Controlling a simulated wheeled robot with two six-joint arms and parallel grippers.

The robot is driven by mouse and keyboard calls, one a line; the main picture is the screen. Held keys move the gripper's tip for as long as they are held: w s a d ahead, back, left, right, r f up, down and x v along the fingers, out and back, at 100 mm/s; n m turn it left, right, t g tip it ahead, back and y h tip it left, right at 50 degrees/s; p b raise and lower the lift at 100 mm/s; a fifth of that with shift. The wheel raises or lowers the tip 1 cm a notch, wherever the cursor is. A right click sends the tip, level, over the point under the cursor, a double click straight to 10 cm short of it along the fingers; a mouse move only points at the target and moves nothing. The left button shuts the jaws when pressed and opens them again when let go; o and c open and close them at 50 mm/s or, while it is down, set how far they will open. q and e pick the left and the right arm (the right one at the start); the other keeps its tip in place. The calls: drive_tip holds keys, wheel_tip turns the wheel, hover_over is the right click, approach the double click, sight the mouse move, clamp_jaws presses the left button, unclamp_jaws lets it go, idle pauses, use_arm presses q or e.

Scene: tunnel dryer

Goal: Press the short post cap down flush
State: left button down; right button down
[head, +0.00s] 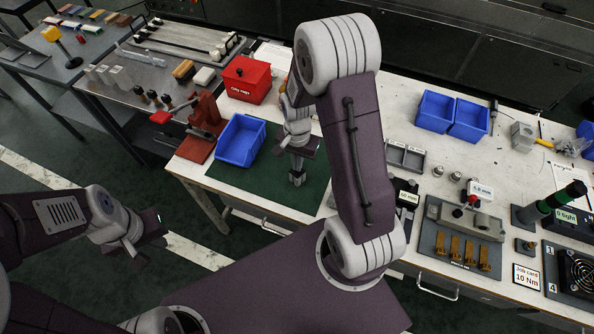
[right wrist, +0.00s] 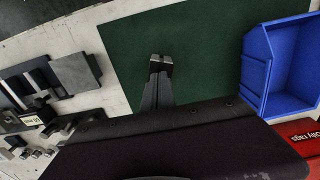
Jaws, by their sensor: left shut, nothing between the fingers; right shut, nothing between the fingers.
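My right gripper (head: 297,179) points down over the green mat (head: 237,185) on the white bench, its fingers together. The right wrist view shows the same closed fingertips (right wrist: 160,63) against the mat. A small grey form shows at the fingertips; I cannot tell whether it is the short post cap or the fingers themselves. No post or cap stands out clearly elsewhere on the mat. Whether the fingertips touch anything is hidden. My left gripper (head: 135,251) is shut and empty, over the floor left of the bench.
A blue bin (head: 241,140) sits on the mat's left end, with a red box (head: 247,80) behind it. A red press (head: 203,128) stands left. Grey trays (head: 405,155), small metal cylinders (head: 438,171) and a fixture with brass pieces (head: 462,235) lie right of my right arm.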

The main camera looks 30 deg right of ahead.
drive_tip(key=shift+f+b, duration=0.45)
drive_tip(key=shift+f, duration=0.25)
drive_tip(key=shift+s+f+p, duration=0.15)
drive_tip(key=shift+f+p, duration=0.2)
drive_tip(key=shift+f, duration=0.15)
idle(2.4)
drive_tip(key=shift+r+p, duration=0.75)
drive_tip(key=shift+p, duration=0.05)
wheel_tip(320, 180, up, 5)
drive_tip(key=p, duration=0.4)
drive_tip(key=shift+f, duration=0.25)
